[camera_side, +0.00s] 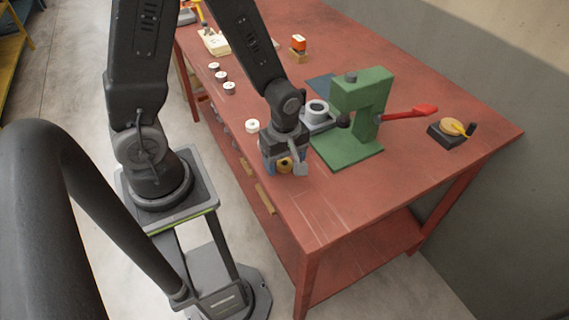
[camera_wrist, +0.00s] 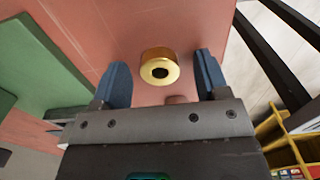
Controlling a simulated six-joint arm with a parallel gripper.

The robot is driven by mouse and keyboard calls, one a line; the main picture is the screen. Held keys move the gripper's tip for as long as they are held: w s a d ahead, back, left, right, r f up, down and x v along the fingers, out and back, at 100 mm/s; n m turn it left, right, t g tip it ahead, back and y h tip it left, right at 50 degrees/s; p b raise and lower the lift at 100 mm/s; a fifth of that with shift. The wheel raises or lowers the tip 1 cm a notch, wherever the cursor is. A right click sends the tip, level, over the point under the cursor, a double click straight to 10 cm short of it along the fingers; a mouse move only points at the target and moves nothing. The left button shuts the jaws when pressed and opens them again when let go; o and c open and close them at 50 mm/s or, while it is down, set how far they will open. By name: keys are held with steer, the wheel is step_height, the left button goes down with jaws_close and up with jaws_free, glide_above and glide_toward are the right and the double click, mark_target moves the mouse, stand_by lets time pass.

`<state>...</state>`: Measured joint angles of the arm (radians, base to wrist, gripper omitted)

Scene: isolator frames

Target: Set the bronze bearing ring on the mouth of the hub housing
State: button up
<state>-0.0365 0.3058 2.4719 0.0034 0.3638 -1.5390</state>
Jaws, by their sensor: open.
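The bronze bearing ring (camera_wrist: 158,70) lies on the red table between and a little beyond the two blue fingertips in the wrist view. It is a short gold cylinder with a dark hole. It also shows in the side view (camera_side: 284,166), partly hidden by my gripper. My gripper (camera_wrist: 160,80) is open, its fingers apart on either side of the ring with visible gaps. In the side view my gripper (camera_side: 282,168) is low over the table's near edge. The hub housing seems to be the grey cup-shaped part (camera_side: 317,110) with an open mouth, beside the green press.
The green press (camera_side: 362,105) with a red-tipped lever (camera_side: 412,112) stands right of my gripper. A white nut-like part (camera_side: 252,126) and several small white-topped cylinders (camera_side: 221,76) line the left edge. A black block with a tan disc (camera_side: 451,129) sits far right. The front table corner is clear.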

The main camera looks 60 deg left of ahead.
mark_target(285, 162)
steer(key=shift+c, duration=0.4)
steer(key=c, duration=1)
steer(key=shift+r, duration=0.5)
step_height(285, 162, up, 4)
steer(key=shift+f, duration=0.25)
steer(key=s+a+r, duration=0.4)
steer(key=a+r, duration=0.2)
steer(key=a, duration=0.4)
steer(key=w+r+m, duration=0.1)
steer(key=w+m, duration=0.1)
steer(key=w, duration=0.4)
steer(key=w+r+m, duration=0.1)
steer(key=w+m, duration=0.1)
steer(key=w, duration=0.4)
steer(key=w+r+m, duration=0.1)
steer(key=w+m, duration=0.1)
steer(key=w, duration=0.4)
steer(key=shift+w+d+r, duration=0.1)
steer(key=shift+w+d, duration=0.2)
